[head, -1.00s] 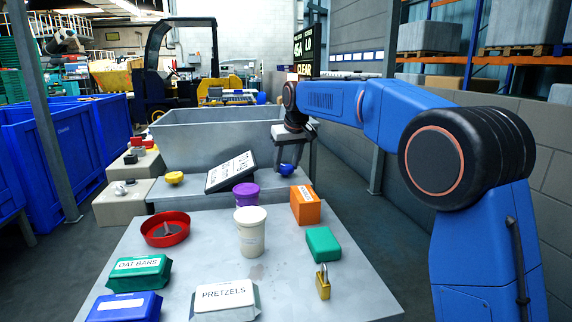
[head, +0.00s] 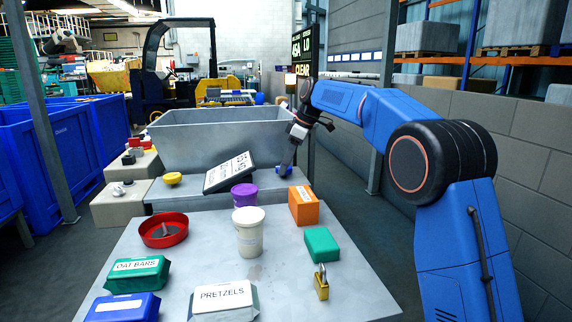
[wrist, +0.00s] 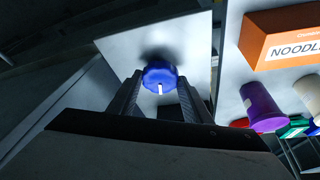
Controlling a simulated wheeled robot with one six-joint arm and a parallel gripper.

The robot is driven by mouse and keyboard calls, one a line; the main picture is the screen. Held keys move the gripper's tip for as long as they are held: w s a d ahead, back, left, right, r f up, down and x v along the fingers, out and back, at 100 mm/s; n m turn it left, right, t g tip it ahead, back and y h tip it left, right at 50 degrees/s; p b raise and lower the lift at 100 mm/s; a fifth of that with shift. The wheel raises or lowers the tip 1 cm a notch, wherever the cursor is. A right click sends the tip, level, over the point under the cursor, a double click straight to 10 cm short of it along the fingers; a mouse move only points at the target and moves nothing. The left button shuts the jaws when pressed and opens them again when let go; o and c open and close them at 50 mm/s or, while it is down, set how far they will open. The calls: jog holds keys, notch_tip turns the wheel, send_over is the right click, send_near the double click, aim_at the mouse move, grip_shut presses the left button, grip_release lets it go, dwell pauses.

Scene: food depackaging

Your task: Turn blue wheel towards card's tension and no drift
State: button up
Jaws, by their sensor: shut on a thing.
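The blue wheel (head: 284,171) is a small knob on the grey shelf behind the front table. In the wrist view the blue wheel (wrist: 160,73) carries a white mark at its near edge. My gripper (head: 287,164) reaches down to it from above; in the wrist view my gripper (wrist: 160,92) has one finger on each side of the wheel and is shut on it. The card (head: 230,173) is a tilted dark-framed board with white panels, left of the wheel. Its lettering is too small to read surely.
A yellow knob (head: 172,179) sits left of the card. A large grey bin (head: 222,140) stands behind the shelf. A dark sign (head: 304,48) beyond shows "45A", "LO" and "CLEAR". An orange box (head: 303,205) and purple tub (head: 244,195) stand in front on the table.

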jog(key=n+g, duration=0.1)
jog(key=n, duration=0.3)
jog(key=shift+w+n+g, duration=0.2)
jog(key=shift+n+g, duration=0.1)
jog(key=shift+g, duration=0.1)
jog(key=shift+w+a+n+g+h, duration=0.1)
jog(key=shift+n+g+h, duration=0.35)
jog(key=shift+n, duration=1.15)
jog(key=o, duration=1.1)
jog(key=shift+g, duration=0.25)
jog(key=shift+c, duration=0.2)
